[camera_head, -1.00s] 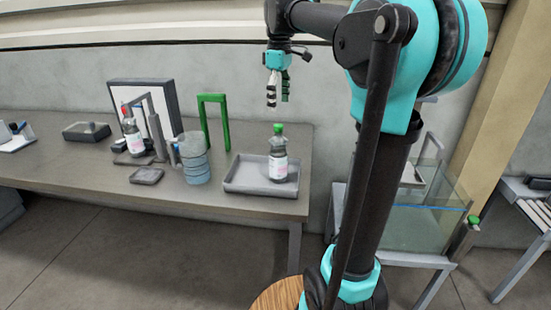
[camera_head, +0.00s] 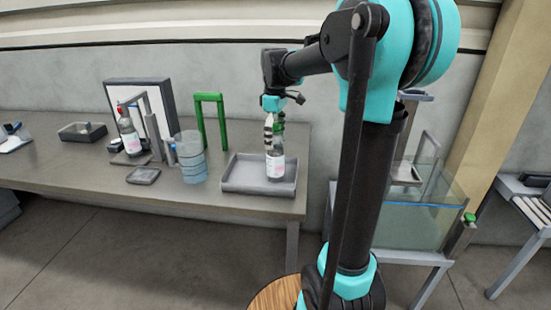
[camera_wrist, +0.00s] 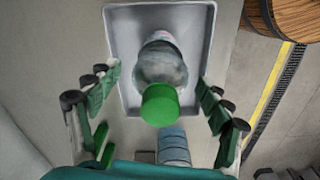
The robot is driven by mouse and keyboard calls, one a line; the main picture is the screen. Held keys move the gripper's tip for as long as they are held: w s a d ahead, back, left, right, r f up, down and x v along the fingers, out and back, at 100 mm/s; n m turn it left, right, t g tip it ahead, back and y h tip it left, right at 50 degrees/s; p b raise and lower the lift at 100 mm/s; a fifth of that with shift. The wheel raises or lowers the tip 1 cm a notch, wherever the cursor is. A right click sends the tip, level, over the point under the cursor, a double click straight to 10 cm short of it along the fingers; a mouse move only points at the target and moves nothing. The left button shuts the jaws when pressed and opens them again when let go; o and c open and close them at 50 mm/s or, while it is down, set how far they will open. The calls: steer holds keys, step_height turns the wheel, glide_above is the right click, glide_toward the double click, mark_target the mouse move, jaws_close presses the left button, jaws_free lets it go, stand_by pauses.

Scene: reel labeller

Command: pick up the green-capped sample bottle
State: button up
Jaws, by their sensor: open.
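The green-capped sample bottle (camera_head: 275,165) stands upright in a grey tray (camera_head: 235,186) on the table. It has clear walls and a white and pink label. In the wrist view the bottle's green cap (camera_wrist: 160,104) lies between the two finger pads, with a gap on each side. My gripper (camera_head: 273,128) points down at the bottle's top and overlaps its cap in the head view. In the wrist view my gripper (camera_wrist: 158,92) is open and holds nothing. The head view does not show how deep the fingers reach around the bottle.
A red-capped bottle (camera_head: 129,133) stands in a grey fixture at the left. A blue ribbed container (camera_head: 193,166), a small grey pad (camera_head: 143,175) and a green frame (camera_head: 222,120) stand near the tray. A glass-sided tank (camera_head: 425,222) is at the right.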

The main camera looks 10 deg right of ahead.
steer(key=shift+f, duration=0.2)
jaws_close()
stand_by(0.5)
